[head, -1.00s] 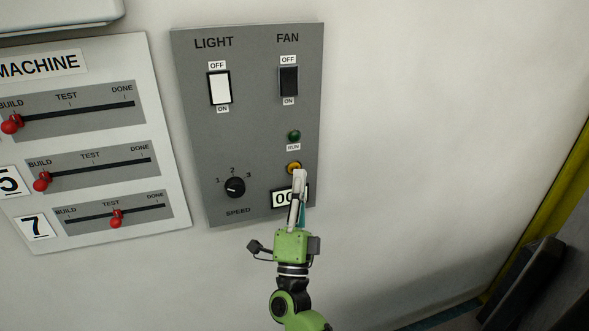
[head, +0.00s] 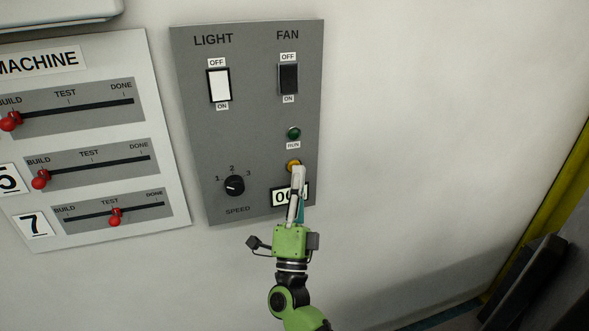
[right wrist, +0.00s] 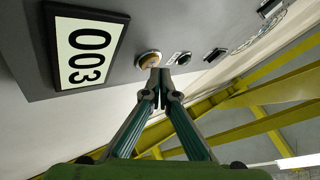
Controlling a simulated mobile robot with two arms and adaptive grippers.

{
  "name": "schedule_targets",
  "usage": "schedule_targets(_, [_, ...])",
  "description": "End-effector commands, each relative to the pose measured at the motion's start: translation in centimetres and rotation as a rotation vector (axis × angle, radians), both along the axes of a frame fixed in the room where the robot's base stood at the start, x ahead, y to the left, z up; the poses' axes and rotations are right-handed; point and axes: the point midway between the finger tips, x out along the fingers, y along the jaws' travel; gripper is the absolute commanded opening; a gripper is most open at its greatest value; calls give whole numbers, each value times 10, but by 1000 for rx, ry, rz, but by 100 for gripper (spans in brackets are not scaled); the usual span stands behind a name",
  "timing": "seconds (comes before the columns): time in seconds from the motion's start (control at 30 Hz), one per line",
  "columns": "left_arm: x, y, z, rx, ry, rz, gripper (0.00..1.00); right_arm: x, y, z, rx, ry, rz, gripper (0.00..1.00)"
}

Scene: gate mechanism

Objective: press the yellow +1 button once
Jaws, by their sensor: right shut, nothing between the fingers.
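The yellow button (head: 294,165) is on the grey panel (head: 265,130), below the green RUN lamp (head: 293,134). It also shows in the right wrist view (right wrist: 148,59). My right gripper (head: 298,170) is shut and empty. Its fingertips are at the lower edge of the button in the head view. In the right wrist view the fingertips (right wrist: 160,74) overlap the button's lower right edge; whether they touch it I cannot tell. The counter display reads 003 in the right wrist view (right wrist: 86,47). In the head view my fingers partly cover the display (head: 281,196). My left gripper is not in view.
The same panel holds a white LIGHT switch (head: 219,86), a black FAN switch (head: 288,79) and a SPEED knob (head: 234,185). A white MACHINE board (head: 100,195) with red sliders is at the left. The wall right of the panel is bare.

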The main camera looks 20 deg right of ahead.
Motion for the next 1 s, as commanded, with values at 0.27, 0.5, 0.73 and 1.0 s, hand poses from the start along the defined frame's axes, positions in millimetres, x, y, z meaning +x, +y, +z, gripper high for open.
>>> schedule_targets(0.27, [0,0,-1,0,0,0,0,1,0,0,-1,2,0,0])
schedule_targets(0.5, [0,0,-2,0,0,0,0,2,0,-1,-1,2,0,0])
schedule_targets(0.73, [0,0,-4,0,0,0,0,5,0,-1,-1,2,0,0])
schedule_targets(1.0, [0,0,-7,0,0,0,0,9,0,-1,-1,2,0,0])
